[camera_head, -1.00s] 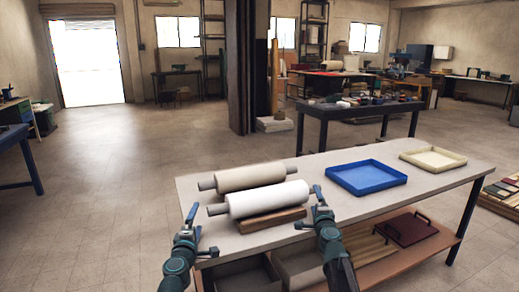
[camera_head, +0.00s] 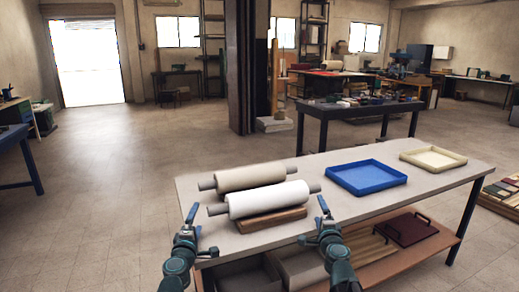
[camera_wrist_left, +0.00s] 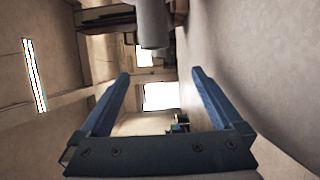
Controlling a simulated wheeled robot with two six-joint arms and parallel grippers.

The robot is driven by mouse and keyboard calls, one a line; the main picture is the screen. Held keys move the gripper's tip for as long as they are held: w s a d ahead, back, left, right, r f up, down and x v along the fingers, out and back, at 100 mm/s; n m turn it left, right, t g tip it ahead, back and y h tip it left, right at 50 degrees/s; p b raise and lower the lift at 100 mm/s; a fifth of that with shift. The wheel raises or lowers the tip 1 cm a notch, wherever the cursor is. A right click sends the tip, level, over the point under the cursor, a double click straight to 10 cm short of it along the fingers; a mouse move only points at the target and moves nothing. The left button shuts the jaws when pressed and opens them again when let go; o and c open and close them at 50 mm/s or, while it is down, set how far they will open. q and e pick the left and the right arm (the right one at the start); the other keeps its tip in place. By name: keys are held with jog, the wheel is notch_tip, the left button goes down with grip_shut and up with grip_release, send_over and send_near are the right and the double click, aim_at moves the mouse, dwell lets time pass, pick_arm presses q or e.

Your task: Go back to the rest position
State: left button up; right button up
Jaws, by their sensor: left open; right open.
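My left gripper (camera_head: 192,228) is at the left front corner of the grey table, with its fingers apart and nothing between them. In the left wrist view its two blue fingers (camera_wrist_left: 160,95) stand wide apart with only the room behind them. My right gripper (camera_head: 314,224) is at the table's front edge, right of the rolls, open and empty. A white roll (camera_head: 265,198) lies on a wooden block (camera_head: 258,221) between the two grippers. A cream roll (camera_head: 250,175) lies behind it. Neither gripper touches a roll.
The grey table (camera_head: 340,205) also carries a blue tray (camera_head: 366,190) and a cream tray (camera_head: 433,169) to the right. Its lower shelf holds open boxes (camera_head: 296,269) and a dark red board with handles (camera_head: 405,230). Open floor (camera_head: 110,180) lies to the left.

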jog(key=w, duration=0.7)
jog(key=shift+w, duration=0.1)
pick_arm(q)
jog(key=w, duration=1.2)
jog(key=shift+d, duration=0.5)
pick_arm(e)
jog(key=shift+a, duration=0.55)
